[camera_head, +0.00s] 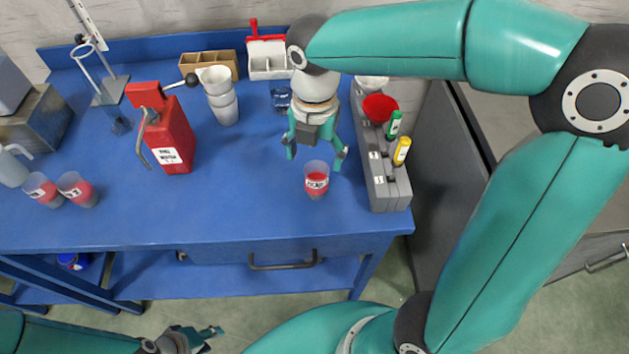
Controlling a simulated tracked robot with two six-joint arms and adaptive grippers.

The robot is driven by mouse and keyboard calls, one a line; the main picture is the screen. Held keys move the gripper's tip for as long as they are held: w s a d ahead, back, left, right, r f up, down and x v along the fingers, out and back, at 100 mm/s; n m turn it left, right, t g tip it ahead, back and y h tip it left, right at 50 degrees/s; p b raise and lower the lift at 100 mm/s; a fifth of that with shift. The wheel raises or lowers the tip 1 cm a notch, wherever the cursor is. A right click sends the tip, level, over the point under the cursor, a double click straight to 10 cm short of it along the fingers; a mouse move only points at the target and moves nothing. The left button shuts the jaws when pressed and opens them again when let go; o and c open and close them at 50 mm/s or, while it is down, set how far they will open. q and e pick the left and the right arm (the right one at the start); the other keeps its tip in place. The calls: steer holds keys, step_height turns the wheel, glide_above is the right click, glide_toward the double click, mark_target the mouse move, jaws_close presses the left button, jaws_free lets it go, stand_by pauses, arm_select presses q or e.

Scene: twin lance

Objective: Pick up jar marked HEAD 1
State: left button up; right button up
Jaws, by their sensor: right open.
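A clear jar with red contents and a white label (316,180) stands upright on the blue bench near its front edge. Its label is too small to read surely. Two similar jars with red contents, a left one (41,190) and a right one (76,190), stand close together at the bench's left; their labels are also unclear. My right gripper (316,156) is open and empty, pointing down just behind and above the single jar, apart from it. My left gripper (212,335) is low at the bottom of the view, in front of the bench; its jaw opening is unclear.
A grey rack (390,192) with green and yellow bottles and a red bowl (380,108) stands right of the single jar. A red canister (170,140), stacked cups (223,110) and a ring stand (108,90) are further left. The bench's middle front is clear.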

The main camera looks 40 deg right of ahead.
mark_target(316, 182)
step_height(316, 182, down, 9)
steer(key=shift+s+f, duration=0.1)
steer(key=shift+s, duration=0.05)
steer(key=c, duration=1)
